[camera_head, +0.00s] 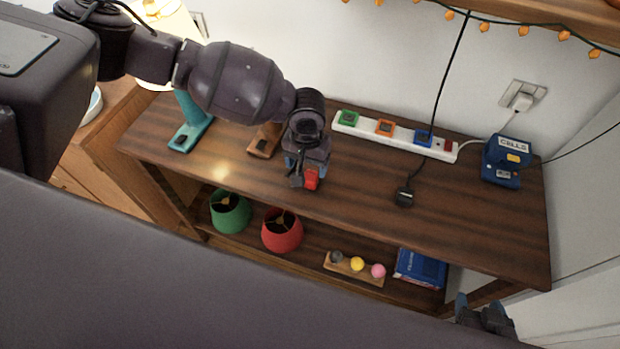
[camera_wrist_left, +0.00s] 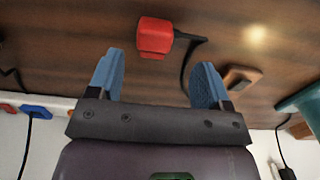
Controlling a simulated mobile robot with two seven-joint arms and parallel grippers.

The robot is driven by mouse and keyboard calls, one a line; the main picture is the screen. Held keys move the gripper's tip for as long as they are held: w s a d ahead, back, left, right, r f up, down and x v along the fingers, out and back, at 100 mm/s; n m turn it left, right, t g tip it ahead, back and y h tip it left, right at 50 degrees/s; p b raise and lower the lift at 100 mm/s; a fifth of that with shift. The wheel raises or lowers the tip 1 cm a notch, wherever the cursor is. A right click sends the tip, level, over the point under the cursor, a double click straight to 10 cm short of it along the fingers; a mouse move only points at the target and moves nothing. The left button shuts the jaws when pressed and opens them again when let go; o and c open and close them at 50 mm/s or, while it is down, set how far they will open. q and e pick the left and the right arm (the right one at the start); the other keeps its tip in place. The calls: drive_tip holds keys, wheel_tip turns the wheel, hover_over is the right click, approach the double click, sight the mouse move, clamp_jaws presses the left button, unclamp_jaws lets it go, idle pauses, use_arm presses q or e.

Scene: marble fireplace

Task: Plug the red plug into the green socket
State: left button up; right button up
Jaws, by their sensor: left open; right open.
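The red plug (camera_head: 311,179) lies on the wooden shelf top, just beyond my left gripper's fingertips. In the left wrist view the red plug (camera_wrist_left: 155,37) sits ahead of the gap between the fingers, apart from them, with a black cord beside it. My left gripper (camera_head: 304,164) is open and empty; its blue fingers also show in the wrist view (camera_wrist_left: 157,72). The green socket (camera_head: 348,118) is at the left end of a white power strip (camera_head: 366,127), behind and right of the plug. My right gripper (camera_head: 484,309) is at the lower right, open, away from the shelf top.
Orange (camera_head: 385,128) and blue (camera_head: 424,138) sockets share the strip. A black plug (camera_head: 404,197) lies in front. A blue box (camera_head: 503,160) stands right, a teal stand (camera_head: 190,128) left. Lampshades, balls and a book sit below. The right front top is mostly clear.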

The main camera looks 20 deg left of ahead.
sight(310, 176)
use_arm(q)
drive_tip(key=shift+f, duration=0.1)
drive_tip(key=shift+d+f+b, duration=0.2)
drive_tip(key=shift+f, duration=1.1)
drive_tip(key=shift+d+f+b, duration=0.15)
drive_tip(key=shift+f+b, duration=0.05)
drive_tip(key=shift+f, duration=1.05)
drive_tip(key=c, duration=1)
